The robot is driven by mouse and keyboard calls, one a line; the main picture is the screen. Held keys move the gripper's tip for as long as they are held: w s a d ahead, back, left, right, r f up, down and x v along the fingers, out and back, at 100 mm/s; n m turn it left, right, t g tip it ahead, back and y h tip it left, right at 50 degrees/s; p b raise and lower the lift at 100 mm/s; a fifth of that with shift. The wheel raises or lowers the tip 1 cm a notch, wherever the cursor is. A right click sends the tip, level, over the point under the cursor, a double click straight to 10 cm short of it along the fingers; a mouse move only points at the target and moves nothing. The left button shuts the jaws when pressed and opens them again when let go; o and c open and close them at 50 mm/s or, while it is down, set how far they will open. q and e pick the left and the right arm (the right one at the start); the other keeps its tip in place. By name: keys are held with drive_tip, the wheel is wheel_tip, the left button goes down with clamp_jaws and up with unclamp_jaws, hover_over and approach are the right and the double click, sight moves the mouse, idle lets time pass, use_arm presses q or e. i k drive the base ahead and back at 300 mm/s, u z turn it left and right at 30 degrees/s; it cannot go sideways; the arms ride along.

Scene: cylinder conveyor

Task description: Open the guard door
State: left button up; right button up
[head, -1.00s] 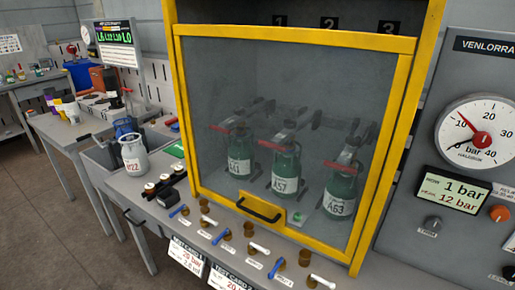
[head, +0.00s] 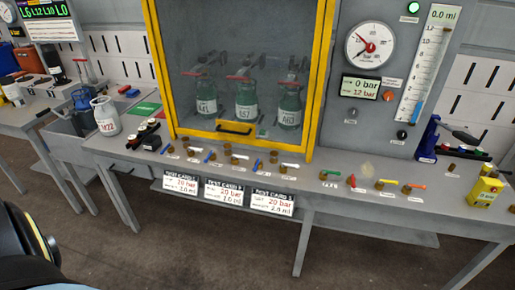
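The guard door (head: 237,133) is a clear pane in a yellow frame on the front of the test cabinet. It is down and closed, with a dark bar handle (head: 233,128) at its bottom middle. Behind the pane stand three green cylinders, labelled A41 (head: 207,103), A57 (head: 246,103) and A63 (head: 290,105), each under a red-handled clamp. A dark, yellow-ringed part of mine shows at the lower left. Neither gripper's fingers are in view.
Several small valves with coloured levers line the bench front below the door. A grey cylinder labelled A22 (head: 105,115) stands left of it. Right are a pressure gauge (head: 370,44), a display (head: 361,87) and a yellow box (head: 484,190). Floor in front is clear.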

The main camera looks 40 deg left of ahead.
sight(242, 133)
drive_tip(key=u, duration=0.65)
drive_tip(key=i, duration=0.3)
drive_tip(key=u, duration=0.25)
